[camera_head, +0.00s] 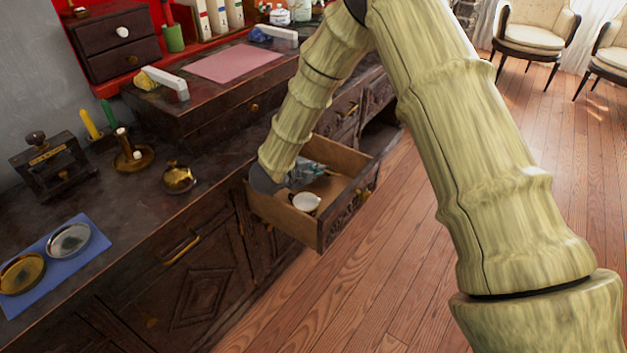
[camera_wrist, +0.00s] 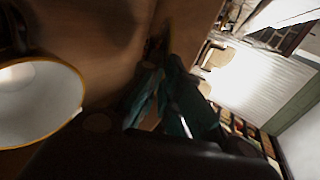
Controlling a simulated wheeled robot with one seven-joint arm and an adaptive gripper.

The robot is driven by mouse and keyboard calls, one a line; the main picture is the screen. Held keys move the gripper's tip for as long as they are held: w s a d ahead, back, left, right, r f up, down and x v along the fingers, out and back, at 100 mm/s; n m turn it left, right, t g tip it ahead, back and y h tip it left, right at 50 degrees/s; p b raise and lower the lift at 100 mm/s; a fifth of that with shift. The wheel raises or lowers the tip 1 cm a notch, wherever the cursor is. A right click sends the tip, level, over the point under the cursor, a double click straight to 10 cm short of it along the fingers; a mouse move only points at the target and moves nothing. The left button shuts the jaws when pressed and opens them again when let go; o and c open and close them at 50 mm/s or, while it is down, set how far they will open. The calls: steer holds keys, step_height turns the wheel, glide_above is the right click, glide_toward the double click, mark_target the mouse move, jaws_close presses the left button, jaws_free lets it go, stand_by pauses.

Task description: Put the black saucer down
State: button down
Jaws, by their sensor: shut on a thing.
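My gripper (camera_head: 306,174) is low inside the open drawer (camera_head: 318,232) in the head view. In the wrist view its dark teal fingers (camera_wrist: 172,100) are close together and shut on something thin. I take this to be the black saucer, but its outline is hidden by the fingers and the dark shading. A white cup with a gold rim (camera_head: 305,202) stands in the drawer just in front of my gripper. The cup also shows large at the left of the wrist view (camera_wrist: 40,100). Whether the saucer touches the drawer floor, I cannot tell.
The drawer walls stand close around my gripper. On the cabinet top are a blue mat (camera_head: 62,262) with a silver dish (camera_head: 69,240) and a gold dish (camera_head: 22,272), a brass pot (camera_head: 178,178) and a candle holder (camera_head: 133,158). Wooden floor (camera_head: 400,240) lies to the right.

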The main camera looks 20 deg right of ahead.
steer(key=shift+f+b, duration=0.3)
steer(key=shift+f, duration=1.55)
steer(key=shift+f, duration=0.2)
steer(key=c, duration=1.6)
jaws_free()
steer(key=shift+c, duration=0.2)
steer(key=shift+r, duration=0.15)
steer(key=shift+a+r, duration=0.1)
steer(key=p+v, duration=0.1)
steer(key=v, duration=1)
steer(key=shift+s+a+r, duration=0.2)
steer(key=shift+s+a, duration=0.05)
